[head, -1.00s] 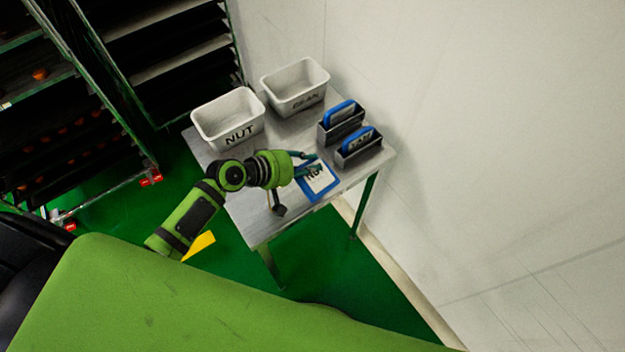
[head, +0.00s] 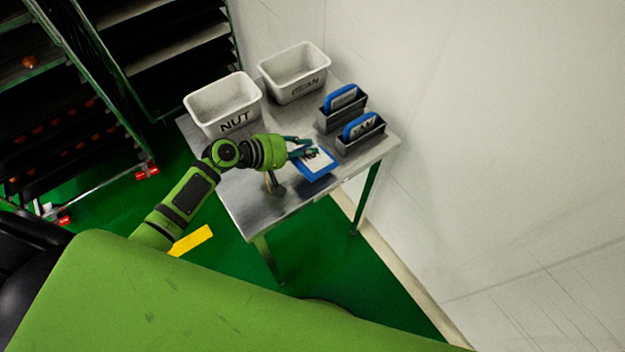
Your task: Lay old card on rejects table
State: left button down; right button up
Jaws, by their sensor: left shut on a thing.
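A white card with a blue frame (head: 318,170) is at the tips of my left gripper (head: 307,150). The gripper is shut on the card's upper edge and partly covers the lettering. The card is over the front part of a metal table (head: 245,196); whether it touches the top I cannot tell. I cannot tell from the view whether this is the rejects table. My right gripper is not in view.
On the table stand a white NUT bin (head: 222,104), a white BEAN bin (head: 294,72) and two dark holders (head: 361,136) with blue-framed cards. A small dark tool (head: 275,186) is near my left wrist. Racks (head: 75,110) stand left; a white wall (head: 480,130) is at right.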

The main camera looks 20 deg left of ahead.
pick_arm(q)
notch_tip(320, 180, down, 3)
jog(key=shift+r+b, duration=0.2)
jog(key=shift+b, duration=0.55)
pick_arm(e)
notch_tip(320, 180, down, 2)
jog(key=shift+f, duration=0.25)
pick_arm(q)
jog(key=c, duration=1.3)
grip_release()
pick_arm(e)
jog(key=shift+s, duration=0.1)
pick_arm(q)
jog(key=shift+r, duration=0.1)
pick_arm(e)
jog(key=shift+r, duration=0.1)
pick_arm(q)
jog(key=p+v, duration=0.3)
jog(key=v, duration=0.4)
jog(key=shift+s+a+r, duration=0.15)
jog(key=shift+s+a, duration=0.2)
jog(key=shift+s, duration=0.05)
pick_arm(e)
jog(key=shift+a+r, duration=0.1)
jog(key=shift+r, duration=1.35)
pick_arm(q)
jog(key=shift+r, duration=0.1)
